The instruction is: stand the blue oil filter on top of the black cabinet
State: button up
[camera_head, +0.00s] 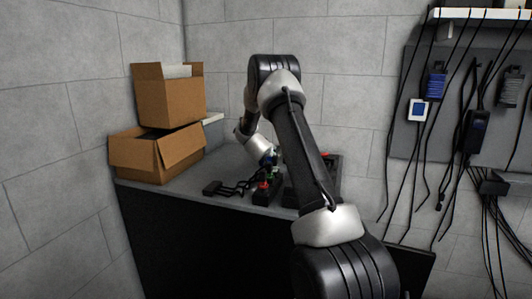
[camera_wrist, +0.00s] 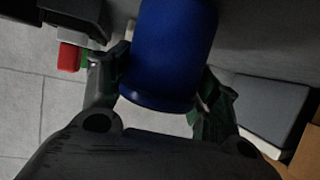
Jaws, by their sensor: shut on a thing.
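The blue oil filter (camera_wrist: 175,40) is a smooth dark-blue cylinder in the wrist view. My gripper (camera_wrist: 168,82) has a finger on each side of the filter, near one end, and is shut on it. In the head view my gripper (camera_head: 271,164) is low over the top of the black cabinet (camera_head: 195,240), partly hidden behind my wrist; only a small bit of blue shows there. The cabinet has a dark front and a grey top. I cannot tell whether the filter touches the top.
Two open cardboard boxes (camera_head: 156,154) are stacked at the cabinet's left end. Dark cables and clamps (camera_head: 230,188) and a block with a red part (camera_head: 264,193) lie near the gripper. Cables and devices hang on the right wall panel (camera_head: 455,100). The front-left top has bare room.

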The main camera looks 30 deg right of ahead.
jog(key=o, duration=1.3)
jog(key=shift+f, duration=0.1)
jog(key=shift+o, duration=0.2)
